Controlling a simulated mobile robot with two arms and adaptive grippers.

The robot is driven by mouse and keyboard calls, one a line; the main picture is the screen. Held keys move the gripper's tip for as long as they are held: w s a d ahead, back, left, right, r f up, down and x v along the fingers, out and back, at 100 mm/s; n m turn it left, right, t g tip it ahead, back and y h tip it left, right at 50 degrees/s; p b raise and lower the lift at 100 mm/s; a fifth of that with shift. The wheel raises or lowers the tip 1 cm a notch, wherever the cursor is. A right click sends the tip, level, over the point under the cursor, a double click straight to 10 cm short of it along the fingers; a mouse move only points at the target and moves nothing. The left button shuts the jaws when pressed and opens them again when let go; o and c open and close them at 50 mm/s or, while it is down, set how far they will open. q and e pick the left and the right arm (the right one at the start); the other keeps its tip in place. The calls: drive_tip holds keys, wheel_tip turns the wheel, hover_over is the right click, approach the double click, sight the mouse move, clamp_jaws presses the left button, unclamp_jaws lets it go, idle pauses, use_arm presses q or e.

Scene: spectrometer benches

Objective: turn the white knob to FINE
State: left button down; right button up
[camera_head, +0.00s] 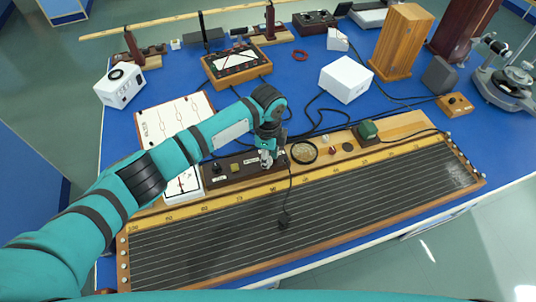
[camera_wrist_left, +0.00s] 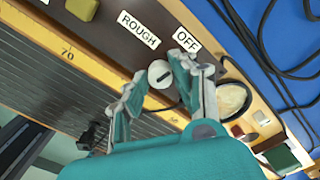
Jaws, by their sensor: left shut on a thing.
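The white knob (camera_wrist_left: 159,73) sits on a dark brown panel (camera_wrist_left: 110,36) and shows a dark line on its face. I cannot tell which label this line points to. The labels ROUGH (camera_wrist_left: 139,29) and OFF (camera_wrist_left: 187,40) are readable beside it; I see no readable FINE label. My left gripper (camera_wrist_left: 157,75) is shut on the knob, one finger on each side of it. In the head view my left gripper (camera_head: 268,158) reaches down to the right end of the panel (camera_head: 222,180) and hides the knob. My right gripper is in neither view.
A long wire board with a scale (camera_head: 300,218) lies in front of the panel. A round dial (camera_head: 304,152) and a green block (camera_head: 366,130) sit to the right. A white box (camera_head: 346,79) and black cables lie behind on the blue table.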

use_arm(q)
drive_tip(key=m, duration=0.4)
drive_tip(key=shift+w+r+m, duration=0.1)
drive_tip(key=shift+m, duration=2.7)
drive_tip(key=c, duration=1.1)
unclamp_jaws()
drive_tip(key=shift+o, duration=0.2)
wheel_tip(320, 180, up, 12)
